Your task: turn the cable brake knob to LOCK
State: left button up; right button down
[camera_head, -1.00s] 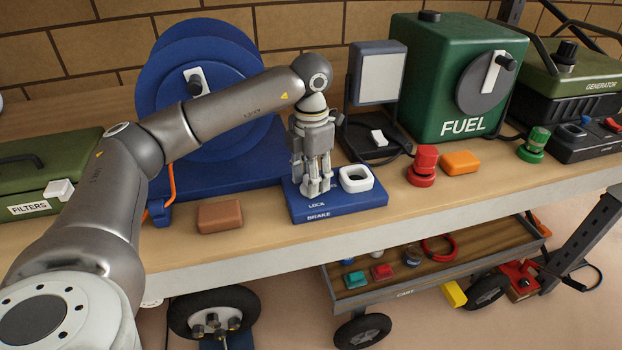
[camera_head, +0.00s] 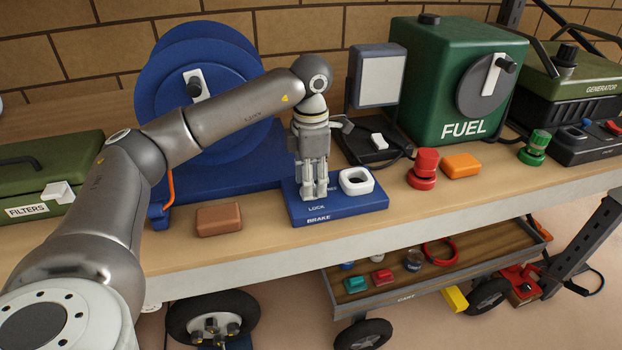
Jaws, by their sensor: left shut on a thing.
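The blue brake panel (camera_head: 352,206) lies on the workbench near its front edge, with the words LOCK and BRAKE along its front. My left gripper (camera_head: 314,193) points straight down over the left part of the panel, just behind the word LOCK. Its fingers are shut on the brake knob, which they hide almost entirely, so I cannot read which way the knob points. A white ring-shaped part (camera_head: 357,181) sits on the panel to the right of the fingers. My right gripper is not in view.
The blue cable reel (camera_head: 165,95) stands behind my left arm. A brown block (camera_head: 219,218) lies left of the panel. A grey lamp (camera_head: 377,78), a red knob (camera_head: 424,168), an orange block (camera_head: 461,165) and the green fuel tank (camera_head: 430,85) stand to the right. A cart (camera_head: 405,297) is below.

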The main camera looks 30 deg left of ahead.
pick_arm(q)
jog(key=o, duration=1)
jog(key=shift+r, duration=0.1)
notch_tip(320, 180, up, 12)
dwell(0.5)
